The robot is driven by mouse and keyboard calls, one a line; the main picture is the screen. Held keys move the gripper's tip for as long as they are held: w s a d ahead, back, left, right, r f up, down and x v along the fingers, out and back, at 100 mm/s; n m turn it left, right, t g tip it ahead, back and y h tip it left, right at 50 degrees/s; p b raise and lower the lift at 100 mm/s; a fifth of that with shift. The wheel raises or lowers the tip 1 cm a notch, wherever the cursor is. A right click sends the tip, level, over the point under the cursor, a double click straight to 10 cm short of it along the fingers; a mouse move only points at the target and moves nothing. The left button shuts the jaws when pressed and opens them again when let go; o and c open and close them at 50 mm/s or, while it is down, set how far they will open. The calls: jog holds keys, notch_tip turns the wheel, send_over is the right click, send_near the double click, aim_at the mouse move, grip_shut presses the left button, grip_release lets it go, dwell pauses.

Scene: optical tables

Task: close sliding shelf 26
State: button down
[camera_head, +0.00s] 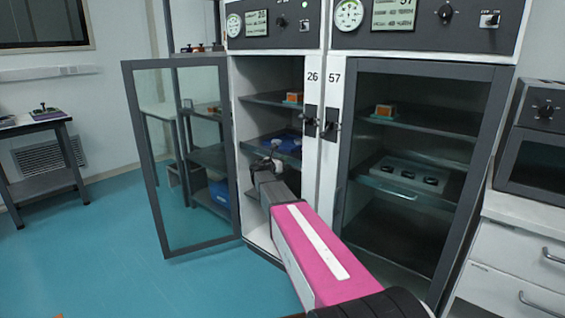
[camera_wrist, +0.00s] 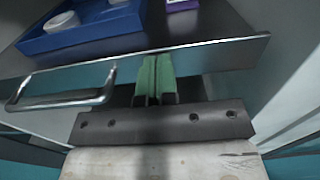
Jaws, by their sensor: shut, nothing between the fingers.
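Cabinet 26 (camera_head: 312,185) stands left of centre with its glass door (camera_head: 190,155) swung open to the left. Inside it, a middle shelf (camera_head: 292,157) carries a blue tray, partly hidden by my arm. In the wrist view, a dark shelf with a pale metal front edge (camera_wrist: 225,58) holds the blue tray (camera_wrist: 85,42) with a white round item. A metal handle (camera_wrist: 60,101) is on its front at left. My gripper (camera_head: 276,150) reaches into the cabinet opening. Its green fingers (camera_wrist: 154,78) are shut, empty, and at the shelf's front edge, right of the handle; contact cannot be told.
Cabinet 57 (camera_head: 350,180) stands to the right with its glass door shut. A side table (camera_head: 40,125) is at far left. The blue floor (camera_head: 90,240) at left is clear.

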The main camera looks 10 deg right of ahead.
aim_at(289, 157)
jog(key=shift+x, duration=2.3)
